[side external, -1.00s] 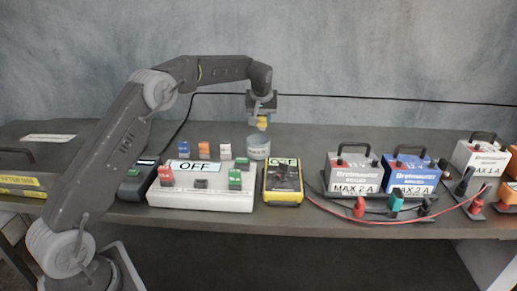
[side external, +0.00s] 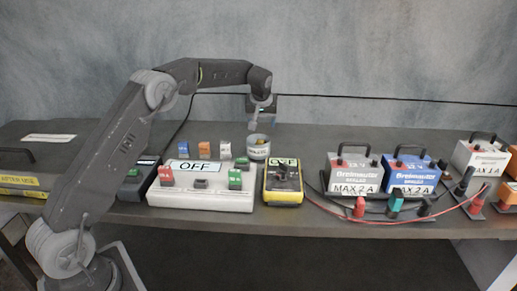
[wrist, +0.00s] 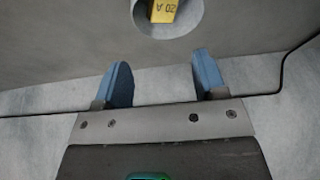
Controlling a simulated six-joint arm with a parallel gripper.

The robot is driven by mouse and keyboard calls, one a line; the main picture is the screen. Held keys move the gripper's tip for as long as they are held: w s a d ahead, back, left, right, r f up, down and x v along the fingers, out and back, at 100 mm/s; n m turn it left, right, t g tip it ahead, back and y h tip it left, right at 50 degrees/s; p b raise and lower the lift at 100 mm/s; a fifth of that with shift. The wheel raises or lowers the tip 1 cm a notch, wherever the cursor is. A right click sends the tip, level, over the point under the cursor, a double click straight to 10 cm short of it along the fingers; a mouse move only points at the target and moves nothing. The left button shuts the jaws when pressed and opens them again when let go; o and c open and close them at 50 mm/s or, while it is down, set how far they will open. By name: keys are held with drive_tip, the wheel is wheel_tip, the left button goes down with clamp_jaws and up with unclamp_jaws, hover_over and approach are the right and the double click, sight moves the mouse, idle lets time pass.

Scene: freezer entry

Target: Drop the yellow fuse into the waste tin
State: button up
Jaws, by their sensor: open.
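The yellow fuse (wrist: 164,11) lies inside the round grey waste tin (wrist: 190,24) in the wrist view; its face reads "20 A". In the side external view the waste tin (side external: 259,150) stands on the bench behind the yellow meter, with a bit of yellow (side external: 260,141) showing at its mouth. My gripper (side external: 255,124) is above the tin, clear of its rim. In the wrist view my gripper (wrist: 163,80) has its two blue fingers apart with nothing between them.
Blue (side external: 184,149), orange (side external: 204,149) and white (side external: 225,150) fuses stand left of the tin. A white fuse box (side external: 202,192) marked OFF and a yellow meter (side external: 283,184) are in front. Battery units (side external: 354,173) and red and black leads lie to the right.

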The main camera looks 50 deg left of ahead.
drive_tip(key=shift+r, duration=0.1)
drive_tip(key=v, duration=1.3)
drive_tip(key=shift+r, duration=0.3)
drive_tip(key=shift+s+d+r, duration=0.1)
drive_tip(key=shift+s+d, duration=0.05)
drive_tip(key=shift+s, duration=0.05)
drive_tip(key=s+d+r+m+t+h, duration=0.1)
drive_tip(key=s+d+r+m, duration=0.1)
drive_tip(key=s+d, duration=0.5)
drive_tip(key=s+d+r+m+t+h, duration=0.1)
drive_tip(key=s+d+r+m, duration=0.25)
drive_tip(key=s, duration=0.75)
drive_tip(key=s+d+f+m, duration=0.1)
drive_tip(key=s+d+f, duration=0.2)
drive_tip(key=s, duration=0.6)
drive_tip(key=s+d+f+m+h, duration=0.1)
drive_tip(key=s+d+f+m, duration=0.1)
drive_tip(key=s+f, duration=0.5)
drive_tip(key=s+d, duration=0.1)
drive_tip(key=s, duration=0.1)
drive_tip(key=shift+s+d, duration=0.2)
drive_tip(key=shift+s, duration=0.1)
